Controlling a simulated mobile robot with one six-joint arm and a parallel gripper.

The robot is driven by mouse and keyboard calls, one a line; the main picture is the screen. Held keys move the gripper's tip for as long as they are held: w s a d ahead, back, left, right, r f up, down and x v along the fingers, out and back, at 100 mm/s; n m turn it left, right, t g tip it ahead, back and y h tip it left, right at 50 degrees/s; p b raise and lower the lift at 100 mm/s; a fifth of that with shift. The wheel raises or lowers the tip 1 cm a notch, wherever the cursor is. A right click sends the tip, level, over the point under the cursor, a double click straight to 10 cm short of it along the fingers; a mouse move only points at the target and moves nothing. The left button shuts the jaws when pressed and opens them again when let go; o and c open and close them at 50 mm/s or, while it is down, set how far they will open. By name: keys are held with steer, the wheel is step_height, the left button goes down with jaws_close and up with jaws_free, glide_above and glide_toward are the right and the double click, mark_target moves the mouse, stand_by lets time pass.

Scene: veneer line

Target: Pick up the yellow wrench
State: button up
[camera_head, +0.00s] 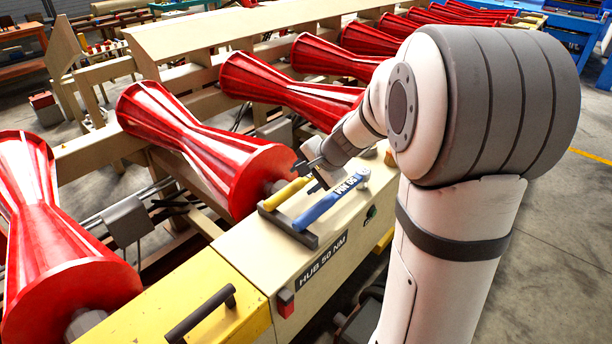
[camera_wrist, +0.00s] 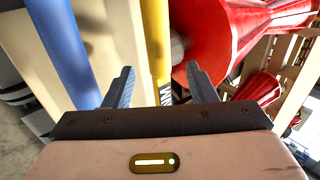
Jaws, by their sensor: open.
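The yellow wrench (camera_head: 286,193) lies on a dark rack (camera_head: 289,228) on top of the cream machine housing, beside a blue wrench (camera_head: 331,205) marked "50 NM". In the head view my gripper (camera_head: 312,172) is close to the yellow wrench's far end, and my arm hides part of that area. In the wrist view the yellow wrench (camera_wrist: 156,40) runs down between my open jaws (camera_wrist: 160,88), nearer the middle than the blue wrench (camera_wrist: 66,50) at the left. My jaws hold nothing. Whether a jaw touches the wrench, I cannot tell.
A red roller (camera_head: 200,150) stands close behind the rack; it also fills the upper right of the wrist view (camera_wrist: 222,45). A yellow cover with a dark handle (camera_head: 203,312) is at the front left. A label reads "HUB 50 NM" (camera_head: 323,260). Open floor lies to the right.

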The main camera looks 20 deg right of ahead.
mark_target(300, 183)
steer(key=x, duration=0.4)
steer(key=shift+w+d+f, duration=0.15)
steer(key=shift+w+f, duration=0.1)
steer(key=shift+c, duration=0.4)
steer(key=shift+s, duration=0.15)
jaws_close()
